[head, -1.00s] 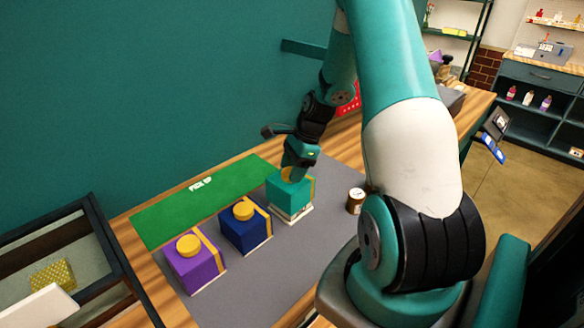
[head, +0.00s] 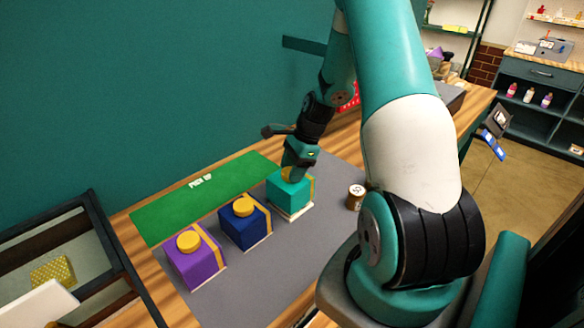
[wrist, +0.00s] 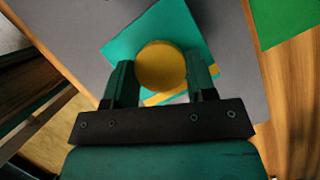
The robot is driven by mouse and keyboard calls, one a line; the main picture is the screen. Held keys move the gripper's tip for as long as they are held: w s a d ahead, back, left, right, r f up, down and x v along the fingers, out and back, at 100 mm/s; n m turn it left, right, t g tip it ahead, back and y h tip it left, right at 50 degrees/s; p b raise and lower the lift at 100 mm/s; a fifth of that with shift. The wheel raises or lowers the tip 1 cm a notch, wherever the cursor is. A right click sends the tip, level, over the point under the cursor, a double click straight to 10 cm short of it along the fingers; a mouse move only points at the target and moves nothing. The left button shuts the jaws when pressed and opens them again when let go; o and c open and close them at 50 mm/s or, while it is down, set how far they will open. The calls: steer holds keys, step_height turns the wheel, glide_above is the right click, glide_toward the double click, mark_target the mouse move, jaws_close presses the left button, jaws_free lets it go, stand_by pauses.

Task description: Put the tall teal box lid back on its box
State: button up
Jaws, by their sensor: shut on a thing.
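The teal lid (head: 289,194) with a yellow band sits over a white box base (head: 296,215) on the grey mat, at the right end of a row of boxes. In the wrist view the lid (wrist: 121,47) shows from above with its round yellow knob (wrist: 160,66). My gripper (head: 291,174) reaches down from above and is shut on the knob, one finger on each side in the wrist view (wrist: 161,84). A strip of white base shows below the lid. Whether the lid is fully seated I cannot tell.
A blue box (head: 245,226) and a purple box (head: 196,262), both with yellow knobs, stand left of the teal one. A green mat (head: 205,200) lies behind, and a dark-framed rack (head: 103,235) stands at left.

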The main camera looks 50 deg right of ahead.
steer(key=shift+f, duration=0.35)
stand_by(0.3)
steer(key=o, duration=1)
step_height(320, 180, up, 8)
steer(key=p, duration=0.7)
stand_by(0.7)
